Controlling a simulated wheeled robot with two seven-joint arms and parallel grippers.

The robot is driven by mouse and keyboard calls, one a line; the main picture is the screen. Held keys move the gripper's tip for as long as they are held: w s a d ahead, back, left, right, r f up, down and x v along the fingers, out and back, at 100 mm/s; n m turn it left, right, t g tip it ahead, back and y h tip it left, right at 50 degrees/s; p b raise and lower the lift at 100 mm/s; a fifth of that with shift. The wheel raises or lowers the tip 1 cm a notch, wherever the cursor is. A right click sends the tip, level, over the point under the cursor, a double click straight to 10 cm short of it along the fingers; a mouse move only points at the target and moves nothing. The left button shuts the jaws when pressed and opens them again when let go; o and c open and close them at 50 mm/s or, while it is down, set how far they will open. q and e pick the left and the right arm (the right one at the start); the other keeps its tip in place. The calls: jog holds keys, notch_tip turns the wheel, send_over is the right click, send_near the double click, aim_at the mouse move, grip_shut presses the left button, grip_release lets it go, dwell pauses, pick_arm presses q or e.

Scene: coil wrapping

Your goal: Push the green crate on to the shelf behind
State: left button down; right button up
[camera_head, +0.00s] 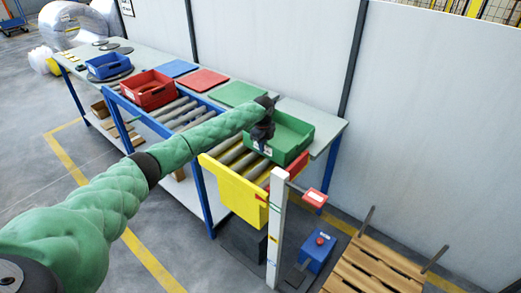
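The green crate (292,134) is an open box at the right end of the roller table, upright, at the edge between the rollers (235,158) and the grey-green shelf (318,114) behind. My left arm, in a green sleeve, reaches from the lower left to the crate. My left gripper (262,134) is dark and at the crate's near left side, overlapping its rim in the picture. I cannot tell whether it touches the crate, and its fingers are too small to make out. My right gripper is not in view.
A red crate (150,96) and a blue crate (108,66) stand further left. Flat blue (175,68), red (203,80) and green (238,93) mats lie on the shelf. A yellow panel (232,190) and a white post (278,225) stand in front. A pallet (370,270) is at lower right.

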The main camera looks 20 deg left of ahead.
pick_arm(q)
jog(key=shift+w+d, duration=0.1)
jog(key=shift+w, duration=0.2)
jog(key=shift+w+d+b, duration=0.25)
jog(key=shift+w+b, duration=0.25)
jog(key=shift+w, duration=0.3)
jog(key=shift+w+d+b, duration=0.3)
jog(key=shift+w+b, duration=0.25)
jog(key=shift+w, duration=0.25)
jog(key=shift+w+d+b, duration=0.25)
jog(key=shift+w+b, duration=0.25)
jog(key=shift+w, duration=0.3)
jog(key=shift+w+d+f+b, duration=0.1)
jog(key=shift+w+d+b, duration=0.2)
jog(key=shift+w+b, duration=0.55)
jog(key=shift+w+d+r+b, duration=0.1)
jog(key=shift+w+d+b, duration=0.2)
jog(key=shift+w+b, duration=0.5)
jog(key=shift+w+d+f+b, duration=0.1)
jog(key=shift+w+d+b, duration=0.2)
jog(key=shift+w+b, duration=0.55)
jog(key=shift+w+d+b, duration=0.2)
jog(key=shift+w+b, duration=0.4)
jog(key=shift+w, duration=0.05)
jog(key=shift+w+d+b, duration=0.15)
jog(key=shift+w+b, duration=0.4)
jog(key=shift+w, duration=0.1)
jog(key=shift+w+d+b, duration=0.15)
jog(key=shift+w+b, duration=0.15)
jog(key=shift+w, duration=0.05)
